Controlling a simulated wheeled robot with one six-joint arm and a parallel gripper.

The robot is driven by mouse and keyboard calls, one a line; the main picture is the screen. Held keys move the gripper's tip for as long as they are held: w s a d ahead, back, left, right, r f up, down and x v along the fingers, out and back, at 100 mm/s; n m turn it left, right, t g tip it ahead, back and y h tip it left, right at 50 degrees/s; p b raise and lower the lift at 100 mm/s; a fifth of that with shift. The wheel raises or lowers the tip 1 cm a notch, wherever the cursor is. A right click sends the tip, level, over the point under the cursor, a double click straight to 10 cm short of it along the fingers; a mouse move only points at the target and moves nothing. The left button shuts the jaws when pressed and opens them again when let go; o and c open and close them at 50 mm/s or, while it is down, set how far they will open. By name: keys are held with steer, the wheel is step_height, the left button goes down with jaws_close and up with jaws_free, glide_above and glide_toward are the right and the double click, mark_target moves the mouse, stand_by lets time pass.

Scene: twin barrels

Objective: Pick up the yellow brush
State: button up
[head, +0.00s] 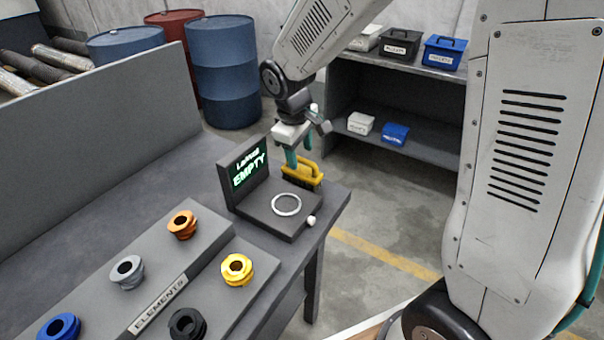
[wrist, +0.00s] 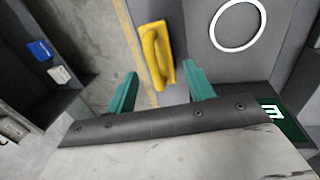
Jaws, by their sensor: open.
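The yellow brush (head: 302,173) stands at the table's far right corner, just behind the dark device with the white ring. My gripper (head: 299,155) is above and beside the brush in the head view, with teal fingers pointing down. In the wrist view my gripper (wrist: 161,88) is open, its two teal fingers apart with the brush's near end between their lines. I cannot tell whether a finger touches it.
The device with the lit "EMPTY" screen (head: 249,174) and white ring (head: 286,205) stands close by. An elements tray (head: 205,258) with several coloured rings is at the front. A shelf (head: 420,153) with boxes and blue barrels (head: 225,75) stand behind.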

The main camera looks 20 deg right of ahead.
mark_target(303, 171)
steer(key=f, duration=0.4)
steer(key=w+d+f, duration=0.1)
steer(key=f, duration=0.2)
steer(key=shift+w+d, duration=0.1)
steer(key=shift+r, duration=0.1)
steer(key=c, duration=0.8)
step_height(303, 171, up, 10)
steer(key=shift+o, duration=0.7)
